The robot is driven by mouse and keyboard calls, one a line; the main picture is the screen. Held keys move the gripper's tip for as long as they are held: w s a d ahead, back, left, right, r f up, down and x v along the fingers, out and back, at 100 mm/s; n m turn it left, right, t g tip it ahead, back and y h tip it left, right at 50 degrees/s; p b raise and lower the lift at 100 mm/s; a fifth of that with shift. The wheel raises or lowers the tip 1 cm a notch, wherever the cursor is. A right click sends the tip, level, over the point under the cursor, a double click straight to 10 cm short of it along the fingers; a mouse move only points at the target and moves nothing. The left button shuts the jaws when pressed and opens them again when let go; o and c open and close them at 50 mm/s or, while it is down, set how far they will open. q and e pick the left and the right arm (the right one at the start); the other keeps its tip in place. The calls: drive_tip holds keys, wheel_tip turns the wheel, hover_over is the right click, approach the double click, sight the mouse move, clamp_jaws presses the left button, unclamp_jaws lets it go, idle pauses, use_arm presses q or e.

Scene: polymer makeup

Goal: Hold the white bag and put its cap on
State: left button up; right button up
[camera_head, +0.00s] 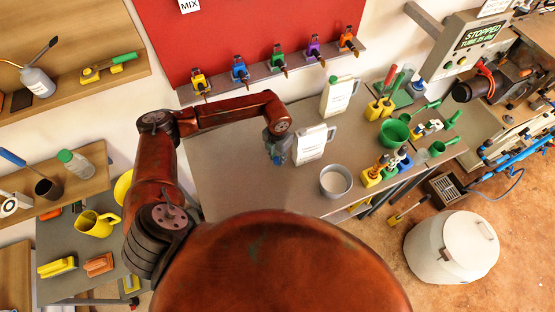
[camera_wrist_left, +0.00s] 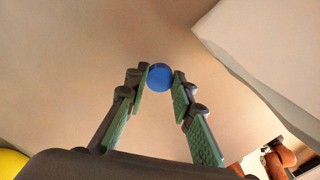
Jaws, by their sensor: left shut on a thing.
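A white bag (camera_head: 313,144) stands on the grey table with a handle on its right side; it fills the upper right of the left wrist view (camera_wrist_left: 265,55). My left gripper (camera_head: 278,154) is just left of this bag, apart from it or nearly touching; I cannot tell which. In the left wrist view the gripper (camera_wrist_left: 160,80) is shut on a round blue cap (camera_wrist_left: 160,77), held between the fingertips. The bag's spout is too small to make out. My right gripper is in neither view.
Another white bag (camera_head: 339,96) with a green cap stands behind. A grey bowl (camera_head: 336,181) sits in front on the table (camera_head: 225,165). Green bowls and colored tools crowd the right end (camera_head: 394,133). The table's left part is clear.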

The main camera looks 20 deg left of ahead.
use_arm(q)
drive_tip(key=s+d+r+b, duration=0.1)
drive_tip(key=s+d+r, duration=0.5)
drive_tip(key=s+r, duration=0.5)
drive_tip(key=shift+s+d+b, duration=0.3)
drive_tip(key=shift+s+b, duration=0.1)
drive_tip(key=shift+s, duration=0.25)
